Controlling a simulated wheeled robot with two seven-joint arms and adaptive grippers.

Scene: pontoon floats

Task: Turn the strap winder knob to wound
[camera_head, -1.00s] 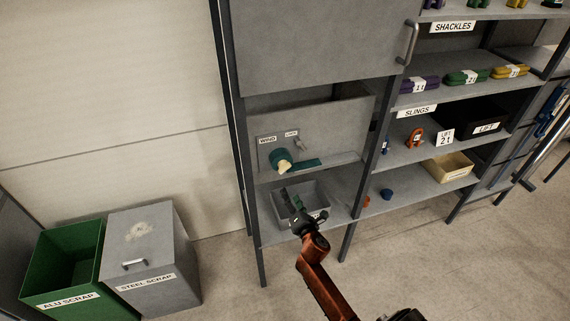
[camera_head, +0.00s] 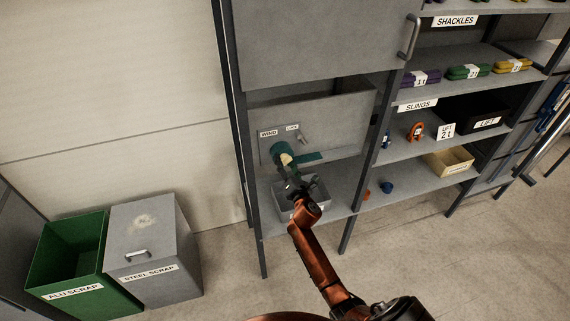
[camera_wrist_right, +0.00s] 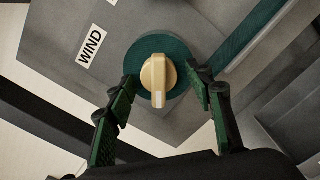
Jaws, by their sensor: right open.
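The strap winder knob is a cream handle on a teal round base, on a grey panel beside a WIND label. In the right wrist view the knob (camera_wrist_right: 158,78) sits between the open fingers of my right gripper (camera_wrist_right: 165,95), with a gap on both sides. Its white mark points toward the gripper. In the head view the knob (camera_head: 287,159) shows just above my right gripper (camera_head: 287,178), which partly covers the area below it. The WIND label (camera_wrist_right: 91,45) is at the upper left of the knob. My left gripper is not in view.
A teal strap (camera_head: 311,158) runs right from the knob. A LOCK label (camera_head: 292,127) and small lever (camera_head: 303,139) are above it. A grey bin (camera_head: 316,193) stands on the shelf below. Shelf posts (camera_head: 247,170) flank the bay. Scrap bins (camera_head: 152,238) stand at left.

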